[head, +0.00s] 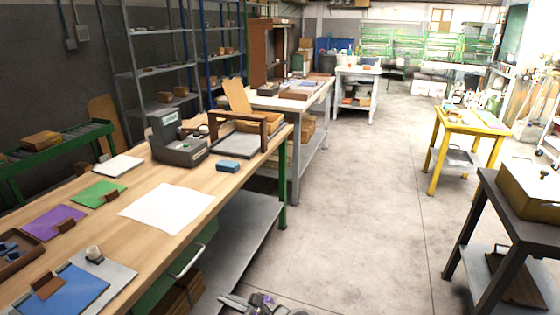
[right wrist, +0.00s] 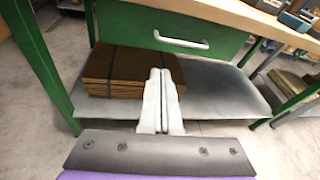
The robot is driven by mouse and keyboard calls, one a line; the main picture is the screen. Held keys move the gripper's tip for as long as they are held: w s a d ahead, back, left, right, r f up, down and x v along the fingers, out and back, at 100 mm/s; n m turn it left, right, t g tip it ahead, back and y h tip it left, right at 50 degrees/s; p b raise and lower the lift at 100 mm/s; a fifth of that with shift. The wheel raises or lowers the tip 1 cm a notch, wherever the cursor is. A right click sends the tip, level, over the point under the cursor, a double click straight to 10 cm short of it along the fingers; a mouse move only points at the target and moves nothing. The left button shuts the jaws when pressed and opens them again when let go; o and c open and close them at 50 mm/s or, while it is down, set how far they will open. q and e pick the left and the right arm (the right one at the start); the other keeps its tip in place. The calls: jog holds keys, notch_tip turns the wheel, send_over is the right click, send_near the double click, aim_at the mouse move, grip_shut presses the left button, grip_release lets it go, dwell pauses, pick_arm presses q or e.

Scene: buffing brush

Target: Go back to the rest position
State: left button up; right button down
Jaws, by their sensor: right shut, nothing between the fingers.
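My right gripper (head: 234,301) shows at the bottom edge of the head view, low beside the front of the wooden workbench (head: 150,178). In the right wrist view its two pale fingers (right wrist: 160,75) are together with nothing between them. They point toward the bench's grey lower shelf (right wrist: 215,95) and a stack of brown boards (right wrist: 120,72). My left gripper is in neither view.
The bench carries a grey machine (head: 178,140), a white sheet (head: 167,207), a small blue block (head: 228,166) and coloured mats. A green drawer (right wrist: 190,30) hangs under it. A dark table (head: 510,205) stands at right. The concrete floor (head: 350,210) between is clear.

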jog(key=s+d+f+n+g+h, duration=0.15)
jog(key=s+d+n+h, duration=0.55)
jog(key=s+d+n, duration=0.75)
jog(key=s+d+f+n+g+h, duration=0.1)
jog(key=s+d+f+n+h, duration=0.4)
jog(key=s+d, duration=1.05)
pick_arm(q)
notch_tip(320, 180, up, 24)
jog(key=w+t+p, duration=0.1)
jog(key=p, duration=1.9)
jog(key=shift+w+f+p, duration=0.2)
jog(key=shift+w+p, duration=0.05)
jog(key=shift+p, duration=0.05)
pick_arm(e)
jog(key=w+d+r+n, duration=0.1)
jog(key=w+r, duration=0.1)
jog(key=r, duration=1)
jog(key=w+d+r+n+h, duration=0.1)
jog(key=w+d+r, duration=0.1)
jog(key=r, duration=1.1)
jog(key=shift+w+d+t, duration=0.25)
jog(key=shift+t, duration=0.1)
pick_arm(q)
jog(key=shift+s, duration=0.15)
pick_arm(e)
jog(key=shift+s+n, duration=0.15)
jog(key=shift+n, duration=0.1)
